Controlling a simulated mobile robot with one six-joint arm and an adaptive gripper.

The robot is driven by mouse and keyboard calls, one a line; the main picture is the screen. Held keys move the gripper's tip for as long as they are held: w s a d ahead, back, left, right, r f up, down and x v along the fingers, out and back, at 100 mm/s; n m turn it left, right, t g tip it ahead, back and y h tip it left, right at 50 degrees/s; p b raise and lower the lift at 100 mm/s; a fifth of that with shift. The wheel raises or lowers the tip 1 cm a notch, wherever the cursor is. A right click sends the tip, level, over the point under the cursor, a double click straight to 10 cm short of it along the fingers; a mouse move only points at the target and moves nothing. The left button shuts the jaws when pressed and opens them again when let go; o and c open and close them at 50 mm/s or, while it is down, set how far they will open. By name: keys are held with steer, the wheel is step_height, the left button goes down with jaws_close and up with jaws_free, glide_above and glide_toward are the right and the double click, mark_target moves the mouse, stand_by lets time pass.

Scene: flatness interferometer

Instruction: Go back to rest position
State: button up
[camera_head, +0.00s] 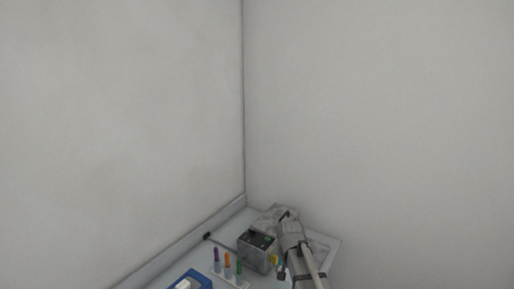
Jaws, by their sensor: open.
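My arm rises from the bottom edge at the lower right, over the bench corner. My gripper (281,271) shows small and dark beside the arm, just right of a grey box-shaped instrument (257,250). It is open, and I see nothing held in it. The fine shape of its fingers is too small to make out.
A light bench (210,258) fills the corner between two bare walls. A small rack holds purple (216,254), orange (227,259) and green-topped (239,267) upright pieces. A blue box (191,280) is cut off at the bottom edge. Space above the bench is clear.

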steer(key=s+d+f+n+b, duration=0.1)
steer(key=s+d+f, duration=0.1)
steer(key=s, duration=0.5)
steer(key=s+d+f+n+b, duration=0.2)
steer(key=s+d, duration=0.3)
steer(key=s, duration=0.2)
steer(key=shift+s+f+b, duration=0.2)
steer(key=shift+f+b, duration=0.1)
steer(key=shift+a, duration=0.1)
